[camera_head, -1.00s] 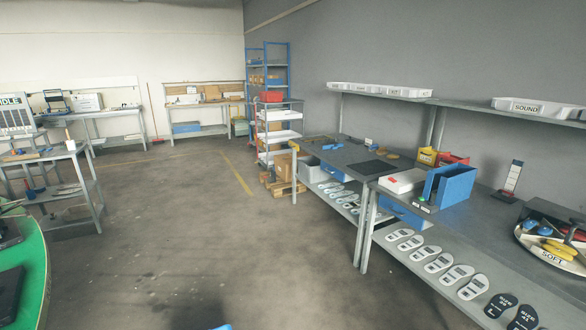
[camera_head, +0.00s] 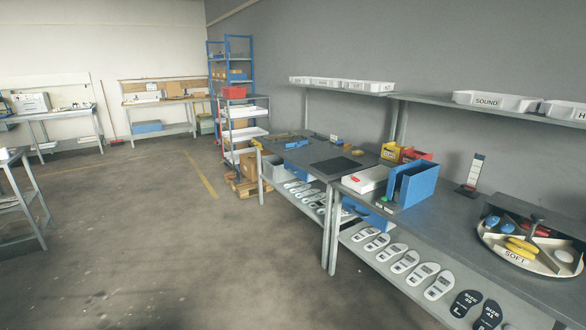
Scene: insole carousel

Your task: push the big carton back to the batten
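A brown carton (camera_head: 249,164) stands on a wooden pallet (camera_head: 246,187) at the left end of the workbench row, partly hidden behind a white-shelved trolley (camera_head: 243,133). I cannot tell whether it is the big carton. Smaller cartons (camera_head: 237,76) sit on the tall blue shelf rack behind it. I cannot make out a batten anywhere. Neither of my grippers shows in this view.
Grey workbenches (camera_head: 457,228) run along the right wall, with a blue holder (camera_head: 413,184), insoles on the lower shelf and a round carousel (camera_head: 530,250). A grey table (camera_head: 20,199) stands at the left edge. The concrete floor (camera_head: 140,250) between is clear.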

